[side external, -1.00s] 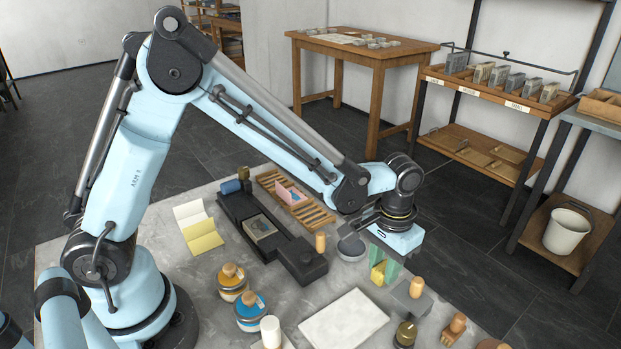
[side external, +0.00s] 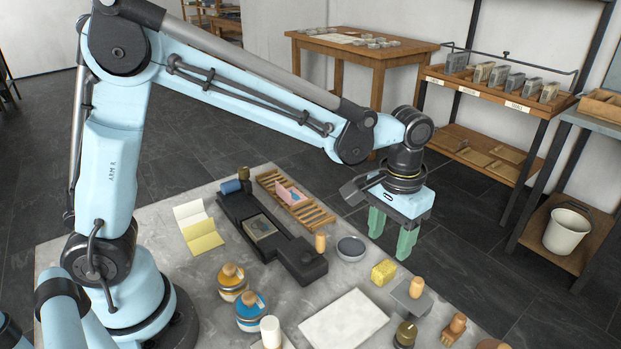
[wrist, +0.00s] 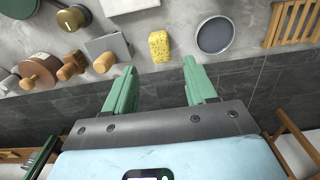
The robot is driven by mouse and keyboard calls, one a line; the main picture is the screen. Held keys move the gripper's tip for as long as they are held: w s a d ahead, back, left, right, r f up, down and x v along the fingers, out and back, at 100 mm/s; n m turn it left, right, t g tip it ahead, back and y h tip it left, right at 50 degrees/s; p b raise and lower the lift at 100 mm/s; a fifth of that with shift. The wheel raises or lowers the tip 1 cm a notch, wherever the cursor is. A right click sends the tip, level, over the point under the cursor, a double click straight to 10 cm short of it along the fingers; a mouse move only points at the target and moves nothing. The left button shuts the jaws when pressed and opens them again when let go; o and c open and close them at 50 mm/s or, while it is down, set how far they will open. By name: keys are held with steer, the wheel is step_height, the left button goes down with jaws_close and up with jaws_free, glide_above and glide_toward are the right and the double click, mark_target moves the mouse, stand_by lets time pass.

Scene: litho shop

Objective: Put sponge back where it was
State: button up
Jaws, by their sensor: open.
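The yellow sponge (side external: 384,272) stands on the grey table near its right edge, between a round grey dish (side external: 350,248) and a wooden-handled tool on a grey plate (side external: 409,292). In the wrist view the sponge (wrist: 159,46) lies beyond my fingertips, with the dish (wrist: 215,35) to its right. My gripper (side external: 391,240), with green fingers, is open and empty. It hangs above and behind the sponge, clear of it. The wrist view also shows my gripper (wrist: 158,78) with a wide gap between the fingers.
A white slab (side external: 343,319) lies in front of the sponge. A black press bed (side external: 265,238) and a wooden slatted rack (side external: 312,214) lie to the left. Brown-handled tools (side external: 455,328) stand at the right. Dark floor lies beyond the table edge.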

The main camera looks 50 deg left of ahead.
steer(key=s+a+r+t, duration=0.4)
steer(key=s+a+r, duration=0.1)
steer(key=a+r, duration=0.25)
steer(key=s+a+f+t, duration=0.2)
steer(key=s+a+t, duration=0.1)
steer(key=s+a, duration=0.2)
steer(key=shift+a, duration=0.5)
